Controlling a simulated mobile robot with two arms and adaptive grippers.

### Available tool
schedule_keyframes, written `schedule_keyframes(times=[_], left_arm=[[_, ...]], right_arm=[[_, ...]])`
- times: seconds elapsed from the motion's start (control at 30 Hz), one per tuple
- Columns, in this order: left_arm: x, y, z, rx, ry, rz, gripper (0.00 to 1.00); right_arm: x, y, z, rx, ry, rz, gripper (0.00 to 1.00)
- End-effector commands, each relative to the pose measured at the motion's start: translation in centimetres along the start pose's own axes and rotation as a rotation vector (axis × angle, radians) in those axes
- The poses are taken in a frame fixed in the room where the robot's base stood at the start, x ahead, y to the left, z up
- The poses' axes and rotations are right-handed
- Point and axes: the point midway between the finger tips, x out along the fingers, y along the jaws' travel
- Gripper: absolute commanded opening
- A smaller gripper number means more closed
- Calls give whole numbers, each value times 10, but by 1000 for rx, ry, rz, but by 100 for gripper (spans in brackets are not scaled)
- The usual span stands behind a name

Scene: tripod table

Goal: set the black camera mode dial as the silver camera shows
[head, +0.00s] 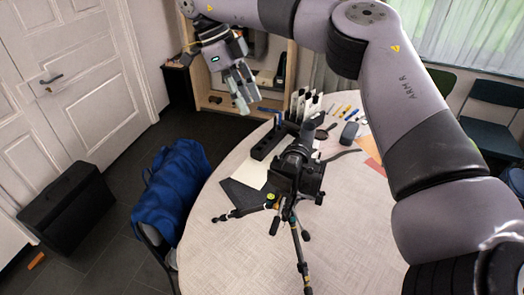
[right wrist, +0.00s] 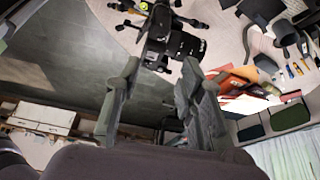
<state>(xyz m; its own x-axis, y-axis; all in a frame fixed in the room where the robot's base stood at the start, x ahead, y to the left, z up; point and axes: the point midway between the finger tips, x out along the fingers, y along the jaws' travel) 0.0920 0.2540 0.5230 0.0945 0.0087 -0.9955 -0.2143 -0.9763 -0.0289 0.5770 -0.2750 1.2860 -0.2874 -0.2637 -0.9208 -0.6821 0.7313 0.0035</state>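The black camera (head: 297,172) sits on a small tripod (head: 300,240) on the round table. It also shows at the top of the right wrist view (right wrist: 172,42), beyond my fingers. Its mode dial is too small to make out. I cannot pick out a silver camera in either view. My right gripper (head: 243,92) is in the air beyond and left of the black camera in the head view. In the right wrist view its two fingers (right wrist: 161,70) stand apart with nothing held between them. My left gripper is not in view.
The table's front left is clear.

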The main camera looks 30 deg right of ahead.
Motion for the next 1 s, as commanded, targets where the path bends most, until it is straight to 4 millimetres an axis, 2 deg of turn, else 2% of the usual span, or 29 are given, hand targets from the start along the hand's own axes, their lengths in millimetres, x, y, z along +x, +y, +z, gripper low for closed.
schedule_keyframes(times=[0.03, 0.33, 0.47, 0.6, 0.8, 1.0], left_arm=[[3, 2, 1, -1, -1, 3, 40], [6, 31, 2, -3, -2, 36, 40], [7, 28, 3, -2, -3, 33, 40], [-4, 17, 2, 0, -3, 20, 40], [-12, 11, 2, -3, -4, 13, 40], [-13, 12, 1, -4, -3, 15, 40]], right_arm=[[12, 0, 0, -1, 1, 5, 36], [77, 0, -1, 0, 1, 6, 36], [104, 0, -1, 1, 1, 5, 36], [126, 0, -3, 2, 2, 2, 36], [151, 0, -2, 3, 1, 1, 36], [159, 0, -1, 3, -2, 0, 36]])
